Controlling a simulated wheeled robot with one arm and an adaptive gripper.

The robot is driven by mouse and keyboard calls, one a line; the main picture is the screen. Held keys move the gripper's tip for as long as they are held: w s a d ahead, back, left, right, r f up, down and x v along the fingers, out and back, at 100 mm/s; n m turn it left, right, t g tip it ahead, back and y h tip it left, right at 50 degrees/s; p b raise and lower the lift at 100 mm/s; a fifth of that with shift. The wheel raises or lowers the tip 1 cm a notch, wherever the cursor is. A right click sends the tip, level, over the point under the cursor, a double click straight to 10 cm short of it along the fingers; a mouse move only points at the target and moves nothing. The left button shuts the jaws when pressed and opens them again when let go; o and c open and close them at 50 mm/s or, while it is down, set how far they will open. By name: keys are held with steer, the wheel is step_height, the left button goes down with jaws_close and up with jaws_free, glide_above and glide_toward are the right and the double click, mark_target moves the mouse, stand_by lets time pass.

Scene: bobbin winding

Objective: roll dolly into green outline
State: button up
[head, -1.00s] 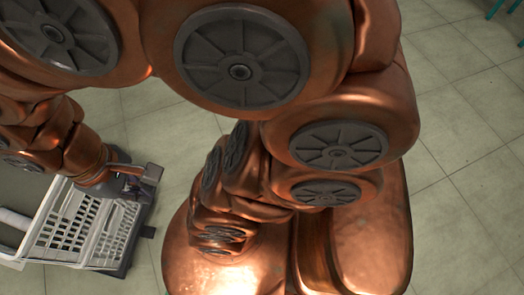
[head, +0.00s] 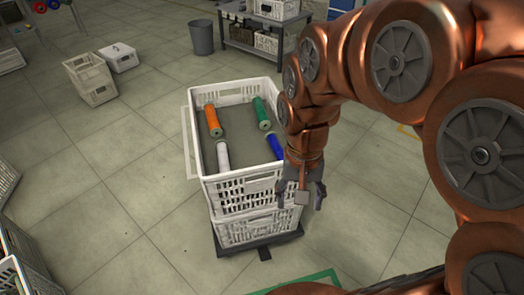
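The dolly (head: 238,248) is a low dark base carrying two stacked white crates (head: 248,230). The top crate holds an orange bobbin (head: 213,121), a green bobbin (head: 262,114), a white bobbin (head: 222,155) and a blue bobbin (head: 275,146). Part of the green outline (head: 318,278) shows on the floor at the bottom edge, in front of the dolly and apart from it. My arm hides some of it. My gripper (head: 302,200) points down at the crates' front right corner, its fingers spread apart. Whether it touches the crate is unclear.
Empty-looking crates (head: 91,80) stand at the back left. A grey bin (head: 201,37) and a shelf with crates (head: 262,36) stand behind. More crates line the left edge. Floor left of the dolly is clear.

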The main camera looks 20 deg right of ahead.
steer(key=w+f+m+b, duration=0.1)
steer(key=w+f+m, duration=0.2)
steer(key=w, duration=0.5)
steer(key=w+f+m+b, duration=0.15)
steer(key=w+m, duration=0.25)
steer(key=w, duration=0.5)
steer(key=m+t+b, duration=0.1)
steer(key=m, duration=0.6)
glide_above(260, 166)
step_height(260, 166, down, 12)
steer(key=shift+r, duration=0.15)
steer(key=shift+f, duration=2.5)
steer(key=shift+f+b, duration=1)
steer(key=shift+f, duration=0.9)
jaws_close()
